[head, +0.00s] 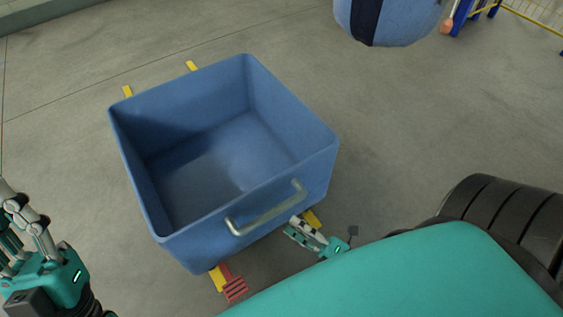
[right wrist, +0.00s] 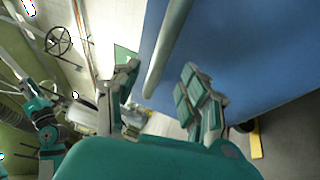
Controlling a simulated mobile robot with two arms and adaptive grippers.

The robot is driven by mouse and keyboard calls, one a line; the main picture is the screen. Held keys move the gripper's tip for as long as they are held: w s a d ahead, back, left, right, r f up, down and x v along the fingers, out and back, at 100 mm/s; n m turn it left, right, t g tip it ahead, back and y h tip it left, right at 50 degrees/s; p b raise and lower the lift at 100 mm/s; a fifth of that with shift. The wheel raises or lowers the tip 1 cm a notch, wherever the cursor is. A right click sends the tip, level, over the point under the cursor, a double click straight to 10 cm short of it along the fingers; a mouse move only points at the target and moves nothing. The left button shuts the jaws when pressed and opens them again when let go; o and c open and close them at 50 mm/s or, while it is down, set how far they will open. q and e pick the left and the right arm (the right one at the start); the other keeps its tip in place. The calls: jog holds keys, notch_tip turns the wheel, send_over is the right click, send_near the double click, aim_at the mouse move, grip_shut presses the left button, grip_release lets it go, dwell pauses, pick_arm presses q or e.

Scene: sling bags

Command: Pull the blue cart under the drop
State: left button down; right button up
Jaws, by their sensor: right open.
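The blue cart (head: 320,165) is an open, empty bin standing on the floor, left of centre in the head view. Its grey bar handle (head: 265,209) is on the near side. My right gripper (head: 300,230) is open, close to the cart's near side at the handle's right end. In the right wrist view the handle (right wrist: 168,40) shows between the two spread fingers (right wrist: 162,92), and neither finger is closed on it. My left gripper (head: 22,225) is at the left edge, well away from the cart; its fingertips are not clear enough to judge.
A blue rounded bag with a dark stripe (head: 390,20) shows at the top, right of the cart, partly cut off. Yellow floor marks (head: 192,66) show around the cart, and a red striped mark (head: 235,289) lies near its front corner.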

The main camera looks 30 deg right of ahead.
jog(key=v, duration=0.5)
jog(key=shift+s, duration=0.1)
dwell(0.4)
